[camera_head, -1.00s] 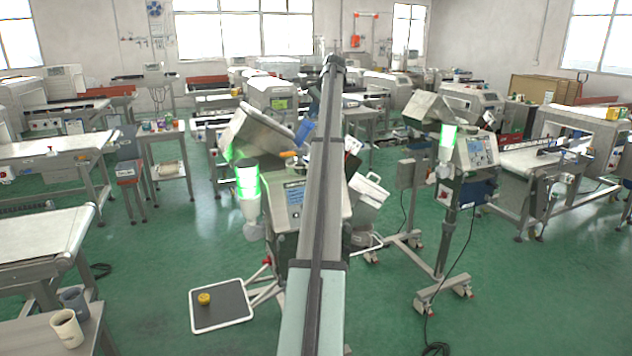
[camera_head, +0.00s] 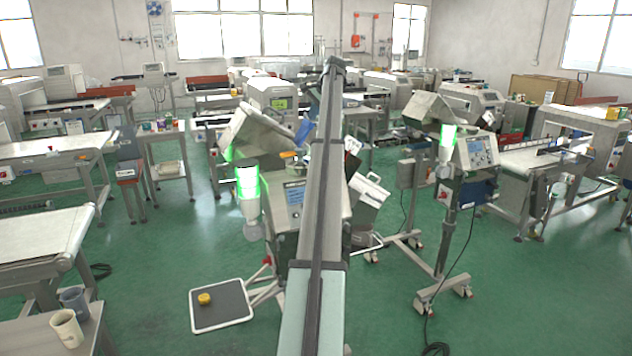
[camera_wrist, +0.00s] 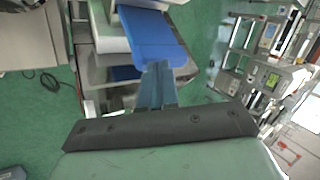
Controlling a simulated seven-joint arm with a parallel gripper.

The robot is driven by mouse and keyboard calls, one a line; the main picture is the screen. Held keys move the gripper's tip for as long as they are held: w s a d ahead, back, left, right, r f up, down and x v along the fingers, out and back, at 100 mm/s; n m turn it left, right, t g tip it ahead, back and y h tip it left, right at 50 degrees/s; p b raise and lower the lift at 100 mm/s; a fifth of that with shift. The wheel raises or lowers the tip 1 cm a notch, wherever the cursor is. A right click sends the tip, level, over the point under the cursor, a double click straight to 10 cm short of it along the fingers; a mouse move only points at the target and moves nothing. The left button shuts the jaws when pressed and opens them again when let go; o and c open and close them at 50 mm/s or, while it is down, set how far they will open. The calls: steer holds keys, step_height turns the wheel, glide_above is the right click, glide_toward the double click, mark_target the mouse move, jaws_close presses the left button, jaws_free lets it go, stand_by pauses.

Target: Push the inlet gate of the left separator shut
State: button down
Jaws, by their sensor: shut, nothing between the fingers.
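The left separator (camera_head: 291,196) stands upright at the middle of the head view, with a tilted metal hopper and a lit green lamp (camera_head: 247,182). My arm crosses in front of it and hides its right part. A blue part (camera_head: 304,130) shows beside the hopper, left of my arm. An orange piece (camera_head: 289,154) shows below it. I cannot tell which part is the inlet gate. In the wrist view my gripper (camera_wrist: 158,68) is shut and empty, its fingertips overlapping the end of a blue plate (camera_wrist: 150,32). I cannot tell whether they touch.
The right separator (camera_head: 477,152) stands on a wheeled stand to the right. A dark floor platform (camera_head: 230,305) with a yellow object (camera_head: 204,299) lies at the front left. Cups (camera_head: 67,330) stand on a table at the lower left. Green floor between the separators is partly free.

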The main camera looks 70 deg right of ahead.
mark_target(309, 123)
steer(key=shift+f, duration=1.2)
steer(key=shift+w+a+f, duration=0.1)
steer(key=shift+a+f, duration=0.05)
steer(key=shift+f, duration=0.1)
steer(key=shift+w+a+f, duration=0.25)
steer(key=shift+w+f, duration=0.05)
steer(key=shift+f, duration=0.2)
steer(key=shift+w+a+f, duration=0.25)
steer(key=shift+f, duration=0.25)
steer(key=shift+r, duration=3.55)
